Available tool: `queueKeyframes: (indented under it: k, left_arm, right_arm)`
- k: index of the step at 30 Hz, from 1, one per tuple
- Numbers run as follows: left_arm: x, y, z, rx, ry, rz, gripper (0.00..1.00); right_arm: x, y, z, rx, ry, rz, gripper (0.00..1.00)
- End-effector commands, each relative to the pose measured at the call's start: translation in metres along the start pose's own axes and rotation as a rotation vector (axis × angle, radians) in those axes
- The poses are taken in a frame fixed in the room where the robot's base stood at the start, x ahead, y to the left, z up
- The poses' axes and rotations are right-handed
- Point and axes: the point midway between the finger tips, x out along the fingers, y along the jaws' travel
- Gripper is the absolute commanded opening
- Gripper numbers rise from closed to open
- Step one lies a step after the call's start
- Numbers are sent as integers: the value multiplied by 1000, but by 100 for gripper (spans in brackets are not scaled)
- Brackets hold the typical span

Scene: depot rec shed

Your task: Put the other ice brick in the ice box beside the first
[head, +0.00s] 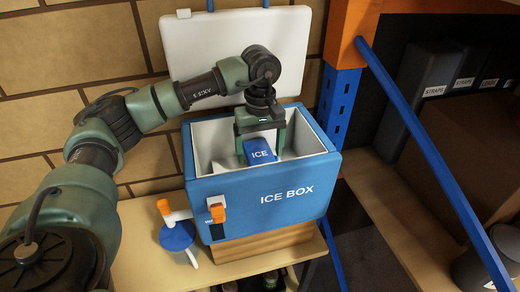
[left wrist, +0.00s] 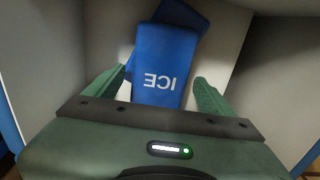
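The ice box (head: 265,195) is a blue chest with a pale inside, its white lid (head: 230,40) standing open behind it. A blue brick marked ICE (head: 260,152) is inside the box; it also shows in the left wrist view (left wrist: 163,65). A second blue brick (left wrist: 183,12) shows past its far end, at a different angle and partly covered by it. My left gripper (head: 262,140) reaches down into the box. Its fingers stand on either side of the marked brick, with a narrow gap on each side in the left wrist view (left wrist: 161,78). My right gripper is not in view.
The box stands on a wooden surface (head: 140,225). An orange-handled blue item (head: 177,236) lies to its left, and an orange latch (head: 217,211) is on its front. A blue and orange rack post (head: 340,100) rises close on the right. A brick wall is behind.

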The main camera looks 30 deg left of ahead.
Motion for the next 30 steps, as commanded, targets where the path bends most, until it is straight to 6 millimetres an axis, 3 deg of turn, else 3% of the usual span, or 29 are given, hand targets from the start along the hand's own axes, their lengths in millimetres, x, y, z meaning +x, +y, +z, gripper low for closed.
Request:
queueKeyframes:
  k: [8, 14, 24, 30]
  left_arm:
    - [-1, 0, 0, 0, 0, 0, 87]
    - [-14, 1, 0, 0, 2, 2, 87]
    - [-86, 1, 0, 0, 2, 6, 87]
    - [-121, 1, 0, 0, 3, 2, 87]
  right_arm:
    - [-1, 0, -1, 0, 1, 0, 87]
    - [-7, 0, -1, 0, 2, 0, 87]
    - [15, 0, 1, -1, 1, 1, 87]
    - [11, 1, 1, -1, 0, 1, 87]
